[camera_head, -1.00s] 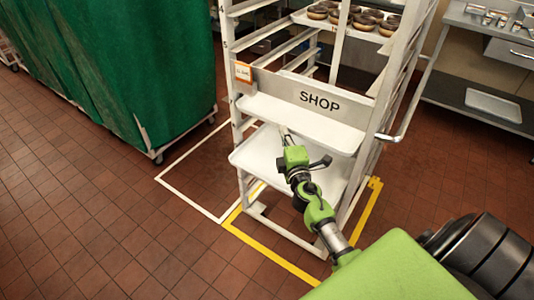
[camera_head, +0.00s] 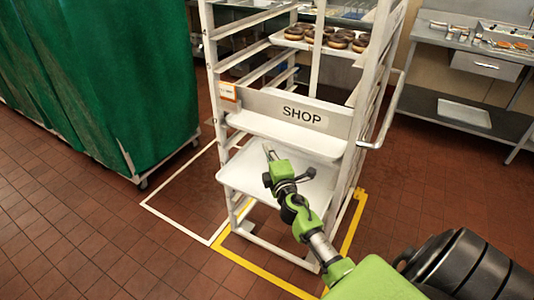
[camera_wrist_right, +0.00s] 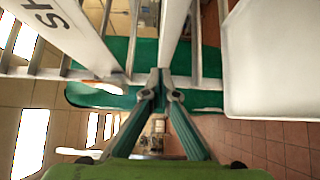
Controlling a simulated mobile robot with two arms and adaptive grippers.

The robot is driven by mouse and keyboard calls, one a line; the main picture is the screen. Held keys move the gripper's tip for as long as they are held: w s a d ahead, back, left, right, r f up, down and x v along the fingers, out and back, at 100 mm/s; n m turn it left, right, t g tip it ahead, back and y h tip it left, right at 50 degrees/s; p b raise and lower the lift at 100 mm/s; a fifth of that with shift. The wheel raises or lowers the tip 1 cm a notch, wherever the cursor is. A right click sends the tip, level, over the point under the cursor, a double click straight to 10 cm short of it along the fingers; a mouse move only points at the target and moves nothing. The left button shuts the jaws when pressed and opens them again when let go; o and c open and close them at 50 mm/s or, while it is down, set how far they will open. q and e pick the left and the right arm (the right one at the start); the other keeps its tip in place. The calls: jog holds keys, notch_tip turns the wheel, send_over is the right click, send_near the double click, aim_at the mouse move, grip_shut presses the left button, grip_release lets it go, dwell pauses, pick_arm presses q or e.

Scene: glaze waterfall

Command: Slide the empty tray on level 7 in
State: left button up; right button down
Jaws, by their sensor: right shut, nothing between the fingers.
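A white tray rack (camera_head: 357,110) stands in front of me with a white "SHOP" panel (camera_head: 262,105) across it. An empty pale tray (camera_head: 285,134) sits just below the panel. A lower empty pale tray (camera_head: 238,172) sticks out toward me; which one is level 7 I cannot tell. My right gripper (camera_head: 267,151) is shut and empty, in front of the upper tray's edge and above the lower tray in the picture. The right wrist view shows its closed fingertips (camera_wrist_right: 160,79) and a pale tray (camera_wrist_right: 272,65) to their right, apart from them. My left gripper is not in view.
A tray of doughnuts (camera_head: 332,42) sits higher in the rack. A rail handle (camera_head: 381,130) projects at the rack's right side. A green covered rack (camera_head: 100,85) stands left, a steel counter (camera_head: 475,48) right. Yellow tape (camera_head: 262,272) borders the rack on open tiled floor.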

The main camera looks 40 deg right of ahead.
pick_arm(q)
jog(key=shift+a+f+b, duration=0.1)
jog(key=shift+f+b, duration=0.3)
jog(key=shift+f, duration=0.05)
pick_arm(e)
jog(key=v, duration=1)
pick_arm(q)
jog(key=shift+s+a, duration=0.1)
pick_arm(e)
jog(key=shift+a+f, duration=0.15)
jog(key=shift+f, duration=0.1)
